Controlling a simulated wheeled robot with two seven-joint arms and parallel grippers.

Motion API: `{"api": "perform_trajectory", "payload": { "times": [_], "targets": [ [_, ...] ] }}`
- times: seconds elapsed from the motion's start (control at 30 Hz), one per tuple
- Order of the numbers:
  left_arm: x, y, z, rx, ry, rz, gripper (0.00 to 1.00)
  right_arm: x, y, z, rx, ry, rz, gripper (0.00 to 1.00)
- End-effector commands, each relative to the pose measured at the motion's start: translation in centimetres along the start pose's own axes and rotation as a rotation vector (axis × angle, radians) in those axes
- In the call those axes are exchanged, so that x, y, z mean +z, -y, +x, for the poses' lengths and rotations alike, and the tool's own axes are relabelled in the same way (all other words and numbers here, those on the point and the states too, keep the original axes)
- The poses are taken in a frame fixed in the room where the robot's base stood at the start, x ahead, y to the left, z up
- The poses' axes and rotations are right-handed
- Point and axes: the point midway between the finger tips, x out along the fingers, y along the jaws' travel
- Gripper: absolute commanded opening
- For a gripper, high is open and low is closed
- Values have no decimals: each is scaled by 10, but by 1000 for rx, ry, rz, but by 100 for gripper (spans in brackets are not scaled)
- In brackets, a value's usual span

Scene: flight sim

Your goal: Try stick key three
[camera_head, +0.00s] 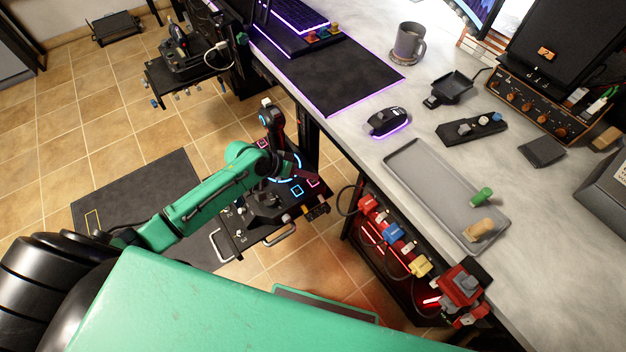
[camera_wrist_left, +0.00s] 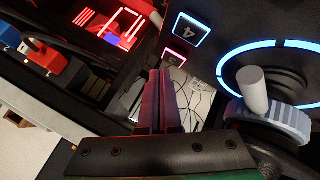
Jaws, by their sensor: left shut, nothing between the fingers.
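The flight stick (camera_head: 270,117) stands upright on a dark base panel beside the desk. The panel has a blue-lit ring and small lit square keys. In the left wrist view the key marked 3 (camera_wrist_left: 174,57) glows pink-red. The key marked 4 (camera_wrist_left: 190,30) beside it glows pale blue. My left gripper (camera_head: 308,172) is over the panel near these keys. In the wrist view its shut fingers (camera_wrist_left: 160,74) hold nothing, with their tips just short of key 3. I cannot tell whether they touch it. My right gripper is not in view.
A grey lever wheel (camera_wrist_left: 268,115) stands close to the right of my fingers in the wrist view. The desk edge and a rack with red, blue and yellow switches (camera_head: 393,232) are right of the panel. A grey tray (camera_head: 415,175) lies on the desk.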

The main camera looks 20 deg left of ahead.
Motion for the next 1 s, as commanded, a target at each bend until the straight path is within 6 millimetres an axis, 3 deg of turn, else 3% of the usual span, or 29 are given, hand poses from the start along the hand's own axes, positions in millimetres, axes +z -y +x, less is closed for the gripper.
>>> {"api": "perform_trajectory", "payload": {
  "times": [1.0],
  "targets": [
    [6, 6, 9, 0, 0, 0, 0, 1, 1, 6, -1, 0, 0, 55]
  ]
}}
